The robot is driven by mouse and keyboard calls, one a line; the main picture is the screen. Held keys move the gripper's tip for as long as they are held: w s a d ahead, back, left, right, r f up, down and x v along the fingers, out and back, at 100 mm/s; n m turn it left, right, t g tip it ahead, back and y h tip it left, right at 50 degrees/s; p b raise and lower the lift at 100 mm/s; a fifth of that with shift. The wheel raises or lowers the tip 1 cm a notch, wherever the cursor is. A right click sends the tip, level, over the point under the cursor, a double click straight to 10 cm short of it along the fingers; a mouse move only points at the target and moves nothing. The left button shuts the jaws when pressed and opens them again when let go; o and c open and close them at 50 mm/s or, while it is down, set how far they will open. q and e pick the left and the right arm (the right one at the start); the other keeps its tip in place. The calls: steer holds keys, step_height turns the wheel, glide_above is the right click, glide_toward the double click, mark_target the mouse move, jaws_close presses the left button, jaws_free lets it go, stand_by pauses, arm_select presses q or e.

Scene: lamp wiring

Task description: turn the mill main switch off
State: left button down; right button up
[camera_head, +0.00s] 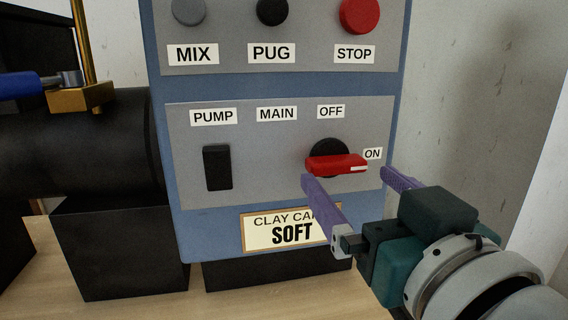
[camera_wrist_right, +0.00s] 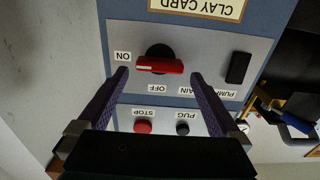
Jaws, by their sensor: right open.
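The main switch (camera_head: 337,165) is a red rotary handle on a black round base, on the lower grey plate of a blue panel. Its handle lies about level, with its white-marked end toward the ON label (camera_head: 372,154). The OFF label (camera_head: 330,111) is above it. My right gripper (camera_head: 352,177) is open, its purple fingers spread to either side of the handle, apart from it as far as I can see. In the right wrist view the picture is upside down, and the red handle (camera_wrist_right: 160,66) shows between and beyond the fingertips. My left gripper is out of view.
A black PUMP rocker (camera_head: 217,167) sits left of the switch. Above are the MIX (camera_head: 188,11), PUG (camera_head: 272,11) and red STOP (camera_head: 359,14) buttons. A dark machine barrel with a blue-handled lever (camera_head: 30,83) is at the left. Bare wall is at the right.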

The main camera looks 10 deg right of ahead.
mark_target(341, 169)
steer(key=shift+w, duration=2.1)
steer(key=c, duration=1.1)
